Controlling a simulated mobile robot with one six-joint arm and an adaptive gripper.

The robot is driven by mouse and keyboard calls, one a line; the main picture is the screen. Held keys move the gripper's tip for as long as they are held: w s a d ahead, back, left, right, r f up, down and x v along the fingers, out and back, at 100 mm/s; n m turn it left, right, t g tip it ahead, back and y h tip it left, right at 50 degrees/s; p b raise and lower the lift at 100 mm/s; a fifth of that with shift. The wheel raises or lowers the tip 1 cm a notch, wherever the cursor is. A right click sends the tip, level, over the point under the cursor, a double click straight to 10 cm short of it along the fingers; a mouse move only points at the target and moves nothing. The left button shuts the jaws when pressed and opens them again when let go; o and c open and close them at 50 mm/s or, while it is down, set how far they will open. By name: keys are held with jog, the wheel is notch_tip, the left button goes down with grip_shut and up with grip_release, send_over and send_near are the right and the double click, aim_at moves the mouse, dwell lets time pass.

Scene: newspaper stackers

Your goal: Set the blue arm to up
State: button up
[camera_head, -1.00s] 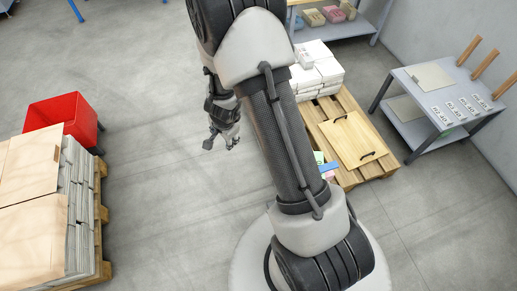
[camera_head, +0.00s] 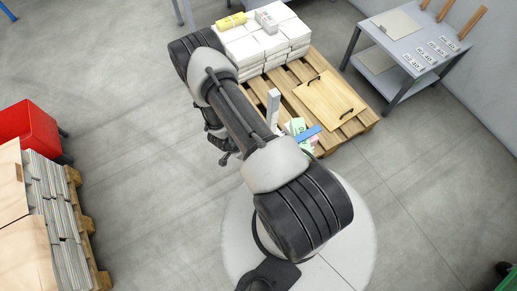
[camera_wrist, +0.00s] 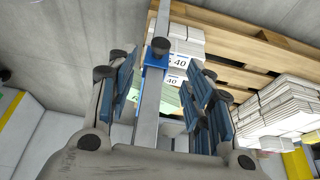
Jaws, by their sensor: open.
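The blue arm (camera_head: 307,134) is a short flat blue bar at the near corner of the wooden pallet, beside an upright grey post (camera_head: 273,107). It lies over papers and green and white cards. In the wrist view, a blue piece with a black knob (camera_wrist: 155,54) shows on a grey post between the fingers, ahead of them. My gripper (camera_head: 224,158) hangs left of the post in the head view, partly hidden by my arm. In the wrist view my gripper (camera_wrist: 165,100) is open, its blue-grey finger pads apart on either side of the post, with nothing held.
White paper stacks (camera_head: 262,45) stand on the wooden pallet (camera_head: 290,80), with a handled board (camera_head: 330,98) beside them. A grey table (camera_head: 415,45) is at the upper right. A red bin (camera_head: 28,130) and a loaded pallet (camera_head: 95,250) are at left. The floor between is clear.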

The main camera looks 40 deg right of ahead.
jog(key=b+x, duration=0.3)
jog(key=x, duration=0.7)
jog(key=shift+w+d+f, duration=0.1)
jog(key=shift+f, duration=0.15)
jog(key=shift+c, duration=0.6)
grip_shut()
